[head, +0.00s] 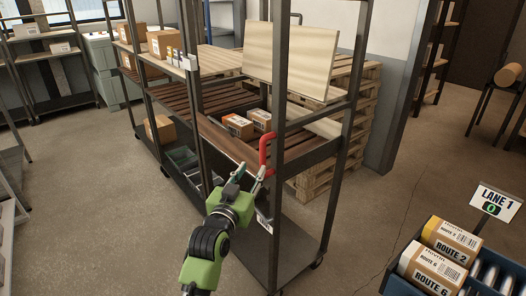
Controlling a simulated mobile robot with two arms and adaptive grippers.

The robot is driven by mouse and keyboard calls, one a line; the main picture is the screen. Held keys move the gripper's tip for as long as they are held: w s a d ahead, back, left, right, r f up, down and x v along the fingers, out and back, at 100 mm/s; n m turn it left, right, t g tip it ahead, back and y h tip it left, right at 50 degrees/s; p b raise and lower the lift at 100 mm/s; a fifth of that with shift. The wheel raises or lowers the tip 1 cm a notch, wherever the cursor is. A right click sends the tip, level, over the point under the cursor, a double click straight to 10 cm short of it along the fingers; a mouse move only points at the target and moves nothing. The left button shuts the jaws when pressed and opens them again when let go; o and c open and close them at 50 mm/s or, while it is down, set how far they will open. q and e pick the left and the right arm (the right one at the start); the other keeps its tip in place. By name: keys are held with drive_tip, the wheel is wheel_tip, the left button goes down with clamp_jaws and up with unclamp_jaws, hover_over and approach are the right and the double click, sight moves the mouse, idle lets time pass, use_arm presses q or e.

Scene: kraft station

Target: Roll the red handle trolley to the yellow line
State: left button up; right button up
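The red handle (265,154) is fixed to a near upright of a tall dark metal trolley (281,96), which has slatted wooden shelves and wheels. My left gripper (255,171) is at the handle's lower end, with its two fingers spread apart. I cannot tell whether the fingers touch the handle or straddle it. Brown boxes (238,126) sit on a middle shelf and a light wooden panel (290,60) leans higher up. My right gripper is not in view. No yellow line shows in this view.
Stacked pallets (362,115) and a wall end (402,95) stand right behind the trolley. A blue crate of parcels (402,283) with a LANE 1 sign (495,202) is at lower right. Dark shelving (48,72) stands at left. Open floor (385,205) lies right of the trolley.

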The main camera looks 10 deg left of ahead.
sight(262, 153)
use_arm(q)
drive_tip(key=w, duration=0.7)
drive_tip(key=w+d+p, duration=0.1)
drive_tip(key=w, duration=0.3)
drive_tip(key=shift+w, duration=0.35)
drive_tip(key=shift+a, duration=0.1)
clamp_jaws()
